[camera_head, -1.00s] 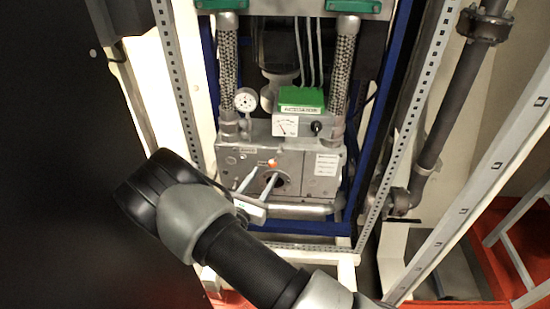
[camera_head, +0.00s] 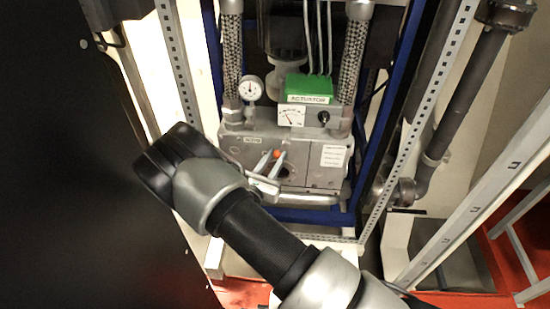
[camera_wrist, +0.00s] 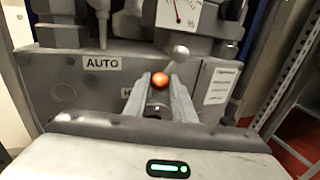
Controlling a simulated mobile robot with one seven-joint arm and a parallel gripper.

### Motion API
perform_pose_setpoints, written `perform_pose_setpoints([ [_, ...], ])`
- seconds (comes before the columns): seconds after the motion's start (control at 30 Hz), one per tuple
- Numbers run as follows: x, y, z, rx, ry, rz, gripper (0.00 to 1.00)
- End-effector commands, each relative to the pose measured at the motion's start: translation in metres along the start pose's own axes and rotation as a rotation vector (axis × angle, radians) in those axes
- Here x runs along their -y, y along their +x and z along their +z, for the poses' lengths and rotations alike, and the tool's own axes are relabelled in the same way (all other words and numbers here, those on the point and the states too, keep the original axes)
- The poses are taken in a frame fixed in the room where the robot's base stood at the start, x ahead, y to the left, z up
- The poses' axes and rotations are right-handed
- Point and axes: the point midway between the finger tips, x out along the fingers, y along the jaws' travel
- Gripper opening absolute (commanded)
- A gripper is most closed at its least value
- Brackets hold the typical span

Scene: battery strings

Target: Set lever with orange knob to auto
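The orange knob (camera_wrist: 160,79) shows between my gripper's (camera_wrist: 159,88) fingertips in the wrist view. In the head view the knob (camera_head: 276,154) is by the tip of the right finger of my gripper (camera_head: 270,159). The fingers stand apart; I cannot tell whether either touches the knob. The lever's shaft is mostly hidden by the fingers. An AUTO label (camera_wrist: 102,63) is on the grey housing, up and left of the knob. A second label (camera_wrist: 127,93), partly hidden by the left finger, begins with H.
Above the housing (camera_head: 245,155) are a green ACTUATOR block (camera_head: 309,88), a meter (camera_head: 291,116) and a round gauge (camera_head: 250,88). A white text label (camera_wrist: 222,85) is at right. Perforated metal posts (camera_head: 177,65) flank the bay. A large black panel (camera_head: 70,170) fills the left side.

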Motion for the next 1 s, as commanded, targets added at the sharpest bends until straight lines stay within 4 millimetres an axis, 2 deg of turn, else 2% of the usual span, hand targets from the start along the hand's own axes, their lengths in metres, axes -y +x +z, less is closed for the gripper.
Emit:
perform_pose_setpoints([
  [0.23, -0.001, 0.0, 0.002, -0.009, 0.028, -0.001, 0.01],
  [0.47, -0.005, -0.002, 0.007, -0.047, 0.14, -0.002, 0.01],
  [1.0, -0.018, -0.005, 0.027, -0.199, 0.61, -0.003, 0.01],
])
